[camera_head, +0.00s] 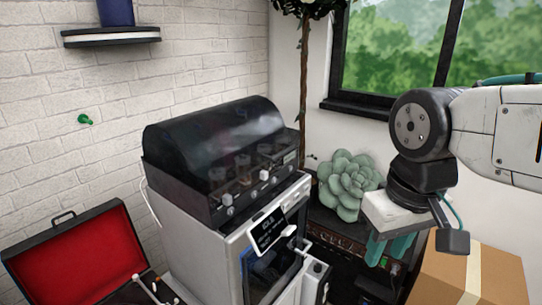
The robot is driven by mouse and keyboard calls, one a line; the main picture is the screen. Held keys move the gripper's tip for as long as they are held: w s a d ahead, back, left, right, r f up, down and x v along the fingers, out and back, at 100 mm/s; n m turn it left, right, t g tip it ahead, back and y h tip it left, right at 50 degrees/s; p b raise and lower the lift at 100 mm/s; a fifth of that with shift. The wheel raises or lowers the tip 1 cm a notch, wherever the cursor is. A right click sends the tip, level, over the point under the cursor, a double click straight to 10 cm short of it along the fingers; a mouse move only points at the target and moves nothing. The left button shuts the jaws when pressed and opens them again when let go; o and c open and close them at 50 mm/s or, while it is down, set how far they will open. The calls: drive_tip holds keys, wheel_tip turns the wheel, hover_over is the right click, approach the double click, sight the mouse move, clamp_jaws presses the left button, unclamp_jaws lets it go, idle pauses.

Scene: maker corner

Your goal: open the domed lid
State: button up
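The domed lid (205,135) is dark, glossy and partly see-through. It sits down over the top of a boxy machine (195,245) in the middle of the view and looks closed. Shapes like knobs show dimly through its front. A dark front strip with light knobs runs below it. My gripper (388,250) hangs at the right, with teal fingers below a pale block. It is well to the right of the lid and apart from it. The fingers overlap in this view, so their opening is unclear, and I see nothing held.
A green succulent (350,185) stands between the machine and my gripper, on a dark unit. A cardboard box (470,275) is below my arm. An open red-lined case (80,262) lies at the lower left. A small sign (268,228) is on the machine's front.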

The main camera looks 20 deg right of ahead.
wheel_tip(320, 180, down, 2)
drive_tip(key=w+m+g, duration=0.1)
drive_tip(key=w+g, duration=0.1)
drive_tip(key=m+t+y, duration=0.5)
drive_tip(key=t+y, duration=0.5)
drive_tip(key=y, duration=0.5)
approach(285, 153)
drive_tip(key=x, duration=1)
drive_tip(key=shift+w+a, duration=0.2)
drive_tip(key=shift+c, duration=0.3)
clamp_jaws()
